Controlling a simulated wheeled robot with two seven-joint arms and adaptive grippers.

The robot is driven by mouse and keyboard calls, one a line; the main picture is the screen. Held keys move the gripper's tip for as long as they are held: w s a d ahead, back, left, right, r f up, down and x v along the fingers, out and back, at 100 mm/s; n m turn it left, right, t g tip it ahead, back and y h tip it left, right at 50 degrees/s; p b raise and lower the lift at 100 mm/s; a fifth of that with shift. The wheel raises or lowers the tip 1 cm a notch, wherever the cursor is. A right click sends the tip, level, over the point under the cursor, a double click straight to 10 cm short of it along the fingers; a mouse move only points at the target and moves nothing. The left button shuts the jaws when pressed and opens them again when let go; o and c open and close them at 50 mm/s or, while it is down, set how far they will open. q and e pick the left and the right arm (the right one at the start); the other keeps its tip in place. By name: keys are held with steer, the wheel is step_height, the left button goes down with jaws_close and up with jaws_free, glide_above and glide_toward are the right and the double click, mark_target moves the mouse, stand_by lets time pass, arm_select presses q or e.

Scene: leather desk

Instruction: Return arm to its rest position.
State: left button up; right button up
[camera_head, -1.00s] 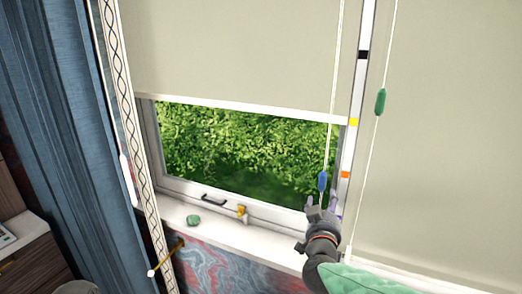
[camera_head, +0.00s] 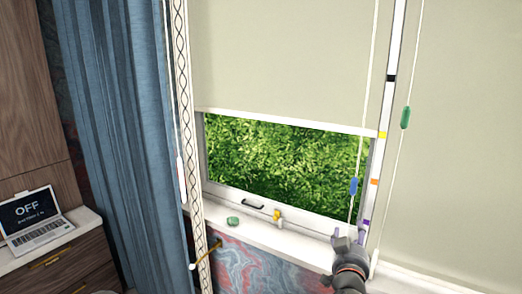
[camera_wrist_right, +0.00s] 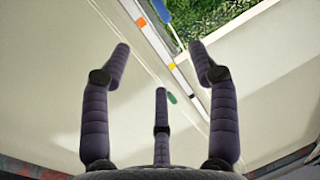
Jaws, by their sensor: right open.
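My right gripper (camera_head: 349,236) is at the lower right of the head view, in front of the window sill and below the blue cord pull (camera_head: 354,186). In the right wrist view its fingers (camera_wrist_right: 160,75) are spread wide with nothing between them. The blue pull also shows at the top of the wrist view (camera_wrist_right: 179,10), beyond the fingers and apart from them. The left blind (camera_head: 285,60) is partly lowered, with greenery showing below it. My left gripper is out of view.
A white strip (camera_head: 388,110) with coloured marks runs beside the blind. A green pull (camera_head: 405,117) hangs on the right blind (camera_head: 460,150). The sill (camera_head: 290,241) holds a green stone (camera_head: 233,221). A blue curtain (camera_head: 120,130) and a laptop (camera_head: 33,218) are at the left.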

steer(key=s+a+f+n+g+y, duration=0.1)
steer(key=a+f+g+y, duration=0.2)
steer(key=f, duration=1.3)
steer(key=s+a+f+n+g+y, duration=0.1)
steer(key=a+f+n+g+y, duration=0.2)
steer(key=f, duration=1.3)
steer(key=s+a+f+m+g+y, duration=0.1)
steer(key=s+a+f+g, duration=0.1)
steer(key=s+f, duration=0.5)
steer(key=s+a+f+g+y, duration=0.1)
steer(key=s+a+f+g, duration=0.2)
steer(key=s+f+g, duration=0.2)
steer(key=s+a+f+m+g+y, duration=0.1)
steer(key=s+a+f+g, duration=0.2)
steer(key=s+f, duration=0.8)
steer(key=s+b, duration=0.1)
steer(key=s, duration=0.3)
steer(key=shift+s+m+y, duration=0.15)
steer(key=shift+m+y, duration=0.15)
steer(key=shift+y, duration=0.1)
steer(key=shift+f, duration=0.1)
steer(key=c, duration=0.3)
steer(key=shift+d, duration=0.15)
steer(key=shift+c, duration=0.6)
